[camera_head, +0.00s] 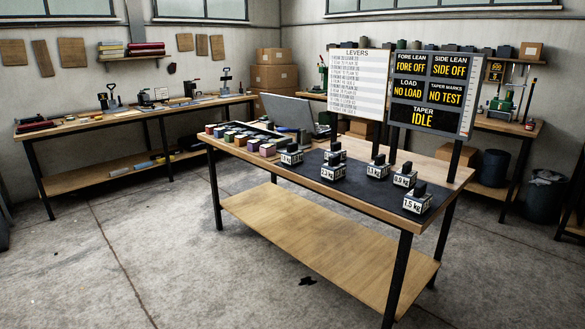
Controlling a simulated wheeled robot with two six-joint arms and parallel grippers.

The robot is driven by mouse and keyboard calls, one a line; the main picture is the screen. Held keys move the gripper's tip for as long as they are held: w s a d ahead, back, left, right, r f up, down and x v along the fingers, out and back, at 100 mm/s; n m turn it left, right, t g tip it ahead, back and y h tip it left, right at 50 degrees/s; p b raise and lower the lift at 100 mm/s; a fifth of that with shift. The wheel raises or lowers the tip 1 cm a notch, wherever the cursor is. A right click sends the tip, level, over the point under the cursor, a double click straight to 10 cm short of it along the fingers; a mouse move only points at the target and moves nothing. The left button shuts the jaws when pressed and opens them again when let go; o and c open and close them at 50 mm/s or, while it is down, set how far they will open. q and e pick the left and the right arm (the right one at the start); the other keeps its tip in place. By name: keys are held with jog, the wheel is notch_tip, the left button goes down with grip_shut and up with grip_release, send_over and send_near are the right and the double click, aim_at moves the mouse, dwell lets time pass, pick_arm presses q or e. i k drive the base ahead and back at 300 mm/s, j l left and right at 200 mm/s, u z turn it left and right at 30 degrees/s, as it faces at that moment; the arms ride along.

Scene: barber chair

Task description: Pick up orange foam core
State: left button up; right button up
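Several small coloured foam blocks (241,141) stand in a row along the near left edge of the middle table (330,245). They are small in the picture, and I cannot tell for sure which one is the orange foam core. The block at the right end of the row (267,150) looks purple. Neither of my grippers is in view.
Black labelled weights (417,203) stand on a dark mat (345,193) right of the blocks. A workbench (120,121) lines the left wall. The concrete floor (130,240) left of the table is mostly clear.

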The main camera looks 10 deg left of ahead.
aim_at(239, 141)
jog(key=i+j+u, duration=0.25)
jog(key=i, duration=0.4)
jog(key=i+j+u, duration=0.3)
jog(key=i, duration=0.35)
jog(key=i+u, duration=0.25)
jog(key=i, duration=0.4)
jog(key=j, duration=0.1)
